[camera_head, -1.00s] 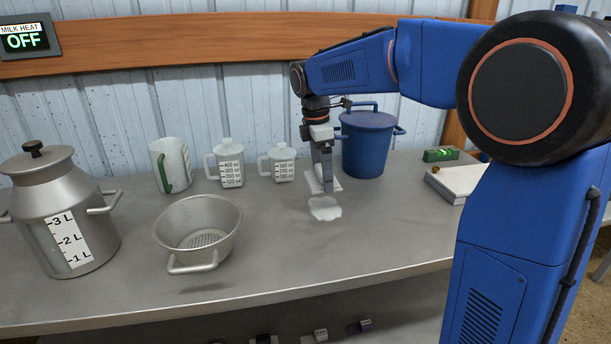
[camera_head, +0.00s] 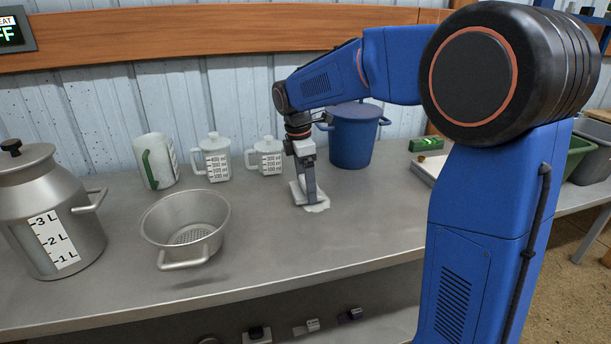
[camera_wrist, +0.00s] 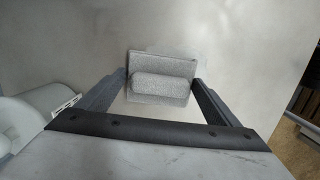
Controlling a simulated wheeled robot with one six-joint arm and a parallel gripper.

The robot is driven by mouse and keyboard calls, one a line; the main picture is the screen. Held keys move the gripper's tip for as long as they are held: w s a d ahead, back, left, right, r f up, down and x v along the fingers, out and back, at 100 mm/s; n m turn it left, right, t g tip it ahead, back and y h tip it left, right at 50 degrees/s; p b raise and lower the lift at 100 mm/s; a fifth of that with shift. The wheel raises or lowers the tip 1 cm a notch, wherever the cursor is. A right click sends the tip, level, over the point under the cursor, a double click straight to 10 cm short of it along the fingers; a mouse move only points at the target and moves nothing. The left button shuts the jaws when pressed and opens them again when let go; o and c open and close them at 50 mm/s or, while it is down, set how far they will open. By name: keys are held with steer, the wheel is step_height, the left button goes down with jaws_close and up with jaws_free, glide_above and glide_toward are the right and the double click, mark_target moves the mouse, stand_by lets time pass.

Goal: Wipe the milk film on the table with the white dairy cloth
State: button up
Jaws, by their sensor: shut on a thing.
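The white dairy cloth (camera_head: 302,192) is a pale rectangular pad with a raised grip along its middle. My gripper (camera_head: 306,183) is shut on that grip. The wrist view also shows the cloth (camera_wrist: 162,77) between the two fingers of my gripper (camera_wrist: 163,84). The milk film (camera_head: 318,208) is a white patch on the grey metal table (camera_head: 270,260). The cloth is low at the film and overlaps part of it in the head view. The rest of the film shows at its front right; I cannot tell whether the cloth presses on the table.
A blue lidded pot (camera_head: 352,140) stands behind my gripper. White measuring jugs (camera_head: 213,160) stand to the left at the back. The table front right is clear.

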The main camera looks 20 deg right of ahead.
mark_target(303, 174)
steer(key=shift+w+f, duration=0.1)
steer(key=shift+w, duration=1.5)
steer(key=shift+f, duration=0.3)
steer(key=shift+s, duration=0.15)
steer(key=shift+s+r, duration=0.1)
steer(key=shift+s, duration=0.6)
steer(key=shift+s, duration=0.15)
steer(key=shift+s, duration=0.65)
steer(key=shift+w, duration=0.85)
